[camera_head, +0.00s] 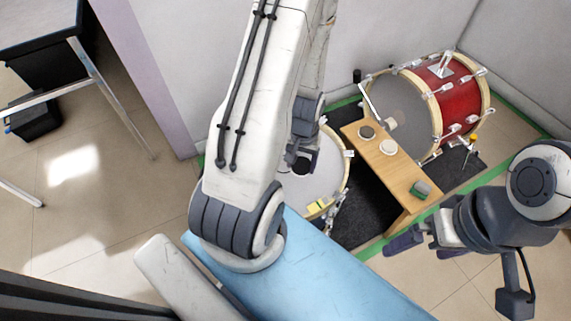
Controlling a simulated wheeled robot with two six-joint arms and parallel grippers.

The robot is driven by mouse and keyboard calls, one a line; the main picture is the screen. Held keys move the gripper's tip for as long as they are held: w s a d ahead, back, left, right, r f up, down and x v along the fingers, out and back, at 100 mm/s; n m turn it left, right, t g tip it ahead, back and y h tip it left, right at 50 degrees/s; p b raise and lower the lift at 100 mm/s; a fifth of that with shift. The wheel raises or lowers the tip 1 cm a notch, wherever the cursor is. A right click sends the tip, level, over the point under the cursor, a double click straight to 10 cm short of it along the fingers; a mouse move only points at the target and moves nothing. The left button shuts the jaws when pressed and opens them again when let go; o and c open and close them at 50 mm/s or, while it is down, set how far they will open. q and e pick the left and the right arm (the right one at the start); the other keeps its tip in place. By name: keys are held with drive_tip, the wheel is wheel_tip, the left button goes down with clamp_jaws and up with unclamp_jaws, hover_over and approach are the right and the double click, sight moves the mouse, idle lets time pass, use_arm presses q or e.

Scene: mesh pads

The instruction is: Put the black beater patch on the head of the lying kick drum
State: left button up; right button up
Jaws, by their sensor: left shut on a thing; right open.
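The lying kick drum (322,178) is on the dark mat, its pale head facing up and partly hidden behind my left arm. My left gripper (302,164) is over this head, shut on a small black thing that appears to be the black beater patch (291,158). The arm hides much of it, and I cannot tell whether the patch touches the head. My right gripper (422,246) is open and empty at the lower right, in front of the wooden bench.
The wooden bench (398,168) carries a dark round pad (366,132), a white round pad (388,147) and a green block-like thing (420,189). A red kick drum (458,92) stands behind it, with a beater (377,107) at its head. A desk (40,25) is at the upper left.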

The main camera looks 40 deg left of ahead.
use_arm(q)
drive_tip(key=w+a+f+b, duration=0.1)
drive_tip(key=a+f, duration=0.1)
drive_tip(key=a, duration=0.1)
drive_tip(key=w+a+f, duration=0.1)
drive_tip(key=a+f, duration=0.1)
drive_tip(key=a, duration=0.1)
drive_tip(key=w+a+f+b, duration=0.1)
drive_tip(key=a+f, duration=0.1)
drive_tip(key=a, duration=0.1)
drive_tip(key=shift+w+a+b, duration=0.2)
drive_tip(key=shift+a+b, duration=0.1)
drive_tip(key=shift+b, duration=0.05)
wheel_tip(320, 180, down, 3)
drive_tip(key=shift+f+b, duration=0.2)
drive_tip(key=shift+b, duration=0.9)
drive_tip(key=shift+f, duration=0.2)
drive_tip(key=shift+f+b, duration=0.3)
drive_tip(key=shift+f, duration=0.35)
drive_tip(key=o, duration=1.3)
drive_tip(key=shift+r, duration=0.1)
